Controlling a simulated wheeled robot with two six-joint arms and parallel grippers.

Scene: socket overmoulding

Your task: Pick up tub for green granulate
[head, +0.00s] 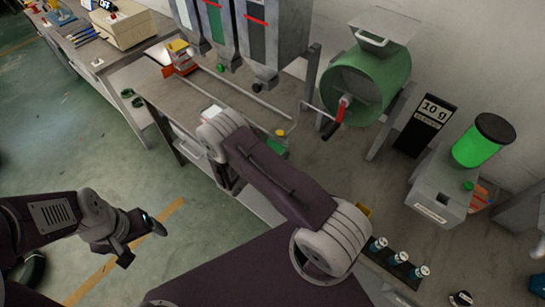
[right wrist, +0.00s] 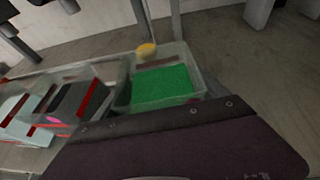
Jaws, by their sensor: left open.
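A clear tub with green granulate (right wrist: 163,86) stands on the worktop in the right wrist view, just beyond the dark edge of my arm. In the head view a small part of the green (head: 276,147) shows beside my right forearm, which hides the rest. My left gripper (head: 141,243) is open and empty, low over the floor at the left, far from the tub. My right gripper's fingers show in neither view.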

